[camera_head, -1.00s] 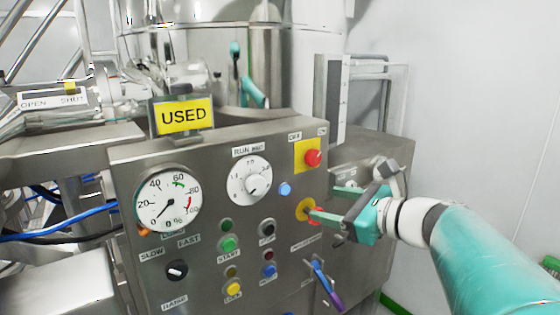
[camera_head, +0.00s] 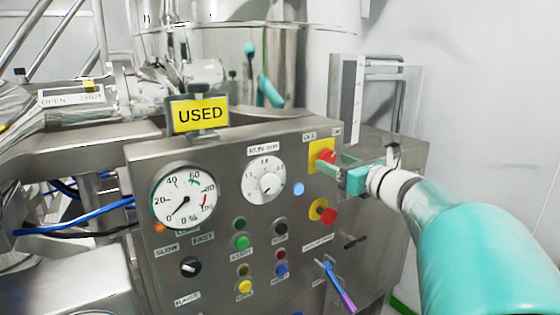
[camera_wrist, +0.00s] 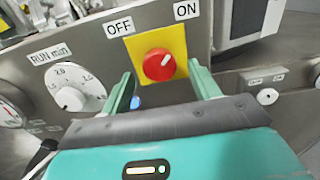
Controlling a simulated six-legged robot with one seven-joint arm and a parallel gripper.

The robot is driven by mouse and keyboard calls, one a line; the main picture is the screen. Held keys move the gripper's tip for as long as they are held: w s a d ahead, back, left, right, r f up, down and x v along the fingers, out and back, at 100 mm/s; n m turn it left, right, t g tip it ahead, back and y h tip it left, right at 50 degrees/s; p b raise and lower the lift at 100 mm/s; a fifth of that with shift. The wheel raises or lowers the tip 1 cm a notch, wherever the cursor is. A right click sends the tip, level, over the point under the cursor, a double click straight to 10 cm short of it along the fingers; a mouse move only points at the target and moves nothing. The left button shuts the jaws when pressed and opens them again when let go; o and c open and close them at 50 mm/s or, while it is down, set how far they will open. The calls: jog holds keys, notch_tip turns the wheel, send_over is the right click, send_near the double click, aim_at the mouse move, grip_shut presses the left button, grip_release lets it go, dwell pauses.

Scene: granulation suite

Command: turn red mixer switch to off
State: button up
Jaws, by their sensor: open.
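The red mixer switch (camera_wrist: 158,65) is a round red knob on a yellow square plate (camera_wrist: 132,45), with labels OFF at upper left and ON at upper right. Its white pointer mark points up and right, toward ON. My gripper (camera_wrist: 162,88) is open, with one green finger on each side of the knob in the wrist view; I cannot tell whether either finger touches it. In the head view the gripper (camera_head: 328,164) is at the switch plate (camera_head: 315,148) and covers part of the red knob (camera_head: 325,156).
A white RUN min dial (camera_head: 264,180), a gauge (camera_head: 184,195), several push buttons and a blue-purple lever (camera_head: 338,285) share the panel. A yellow USED sign (camera_head: 201,115) stands on top.

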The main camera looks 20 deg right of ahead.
jog(key=shift+w+a, duration=0.1)
jog(key=shift+w, duration=0.6)
jog(key=c, duration=1)
jog(key=shift+o, duration=0.2)
